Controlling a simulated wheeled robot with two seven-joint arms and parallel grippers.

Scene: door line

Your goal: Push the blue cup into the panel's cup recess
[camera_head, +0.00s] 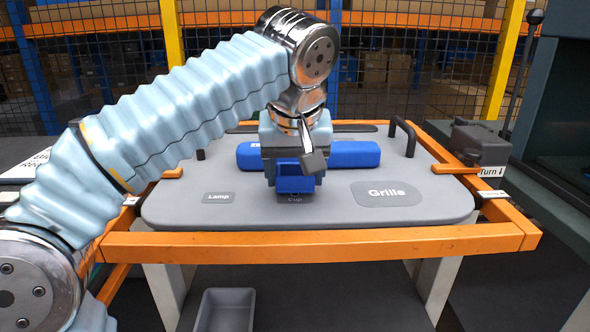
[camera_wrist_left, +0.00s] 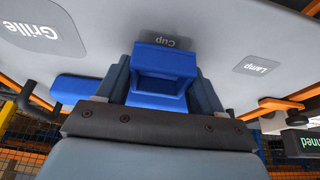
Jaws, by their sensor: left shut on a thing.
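The blue cup (camera_head: 296,184) is at the middle of the grey panel (camera_head: 240,210), right at the "Cup" label (camera_head: 295,199). In the left wrist view the cup (camera_wrist_left: 165,62) shows as a square blue box between the fingers, close against the panel. My left gripper (camera_head: 295,178) points down and is shut on the cup; it also shows in the left wrist view (camera_wrist_left: 163,88). The cup recess is hidden under the cup and gripper, so I cannot tell how deep the cup sits. My right gripper is not in view.
A long blue part (camera_head: 350,154) lies on the panel behind the gripper. The panel has "Lamp" (camera_head: 218,198) and "Grille" (camera_head: 387,194) labels and a black handle (camera_head: 404,137). An orange frame (camera_head: 320,243) surrounds it. A grey bin (camera_head: 226,310) stands below.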

